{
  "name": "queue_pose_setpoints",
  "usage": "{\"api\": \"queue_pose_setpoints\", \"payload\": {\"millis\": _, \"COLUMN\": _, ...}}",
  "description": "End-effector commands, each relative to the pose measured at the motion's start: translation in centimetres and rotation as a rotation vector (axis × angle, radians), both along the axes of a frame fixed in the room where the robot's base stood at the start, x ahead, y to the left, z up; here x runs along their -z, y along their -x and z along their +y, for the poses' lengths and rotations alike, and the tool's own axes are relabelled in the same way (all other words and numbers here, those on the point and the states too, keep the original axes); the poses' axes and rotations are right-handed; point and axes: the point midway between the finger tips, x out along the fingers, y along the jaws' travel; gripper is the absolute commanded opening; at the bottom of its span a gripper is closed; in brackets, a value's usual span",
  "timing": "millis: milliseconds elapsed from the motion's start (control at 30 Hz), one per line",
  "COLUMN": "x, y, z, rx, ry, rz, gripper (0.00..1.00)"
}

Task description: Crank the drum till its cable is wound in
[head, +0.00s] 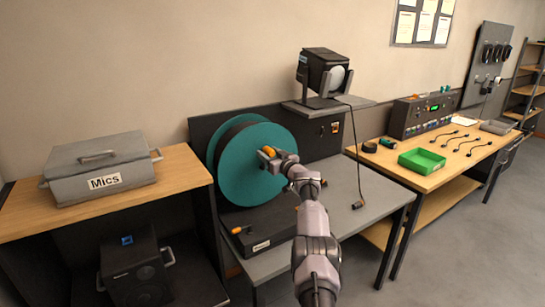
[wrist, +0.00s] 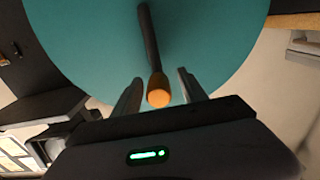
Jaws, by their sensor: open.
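The teal drum (head: 232,165) stands upright on a dark base (head: 268,236) on the grey table; its face also fills the wrist view (wrist: 215,40). A dark crank arm (wrist: 149,40) on the drum ends in an orange handle (wrist: 158,95), which also shows in the head view (head: 269,151). My gripper (head: 268,159) is at the drum's front face. In the wrist view its open fingers (wrist: 160,80) stand on either side of the handle, with gaps visible. I cannot tell how much cable is on the drum.
An orange-tipped lever (head: 240,230) sits at the base's left. A lamp (head: 325,72) stands on a shelf behind, its black cable hanging to a plug (head: 357,205) on the table. A grey "Mics" case (head: 100,168) is at left, a green tray (head: 422,160) at right.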

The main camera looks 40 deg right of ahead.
Motion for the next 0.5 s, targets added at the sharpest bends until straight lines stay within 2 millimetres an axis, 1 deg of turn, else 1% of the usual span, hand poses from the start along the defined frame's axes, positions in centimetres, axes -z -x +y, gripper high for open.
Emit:
{"api": "queue_pose_setpoints", "payload": {"millis": 167, "x": -0.8, "y": 0.3, "z": 0.0, "rx": -0.005, "ry": -0.005, "rz": 0.005, "gripper": 0.50}}
{"api": "queue_pose_setpoints", "payload": {"millis": 500, "x": -0.9, "y": 1.4, "z": 0.3, "rx": -0.011, "ry": -0.007, "rz": 0.006, "gripper": 0.50}}
